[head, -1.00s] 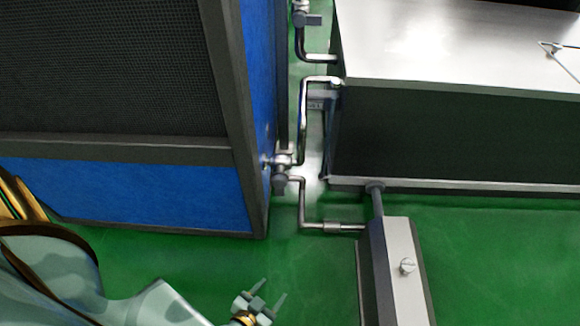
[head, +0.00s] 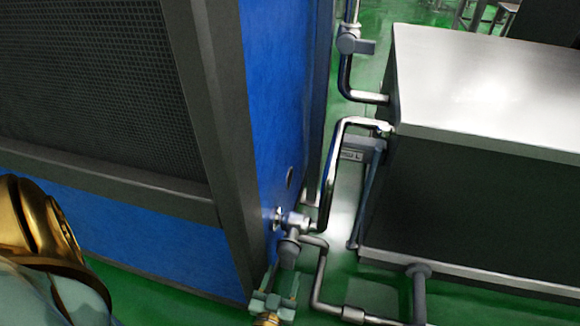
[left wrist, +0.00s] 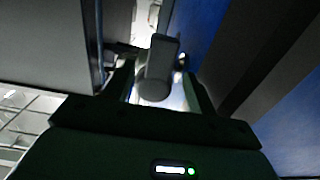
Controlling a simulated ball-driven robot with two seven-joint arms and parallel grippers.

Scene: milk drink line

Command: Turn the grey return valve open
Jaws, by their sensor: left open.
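A grey valve handle (head: 289,251) sits on the pipe joint at the lower right edge of the blue cabinet. It points downward in the head view. My left gripper (head: 281,277) is just below this handle with its fingers pointing up toward it. It is open. In the left wrist view the grey handle (left wrist: 160,62) appears between the two fingers, with gaps on both sides. I cannot tell how deep it lies between them. My right gripper is not in view.
The blue cabinet (head: 275,90) with dark frame edges stands close on the left. A steel-topped dark box (head: 480,210) stands on the right. Bent steel pipes (head: 330,175) run between them. A second grey-handled valve (head: 350,42) is higher up. Green floor shows below.

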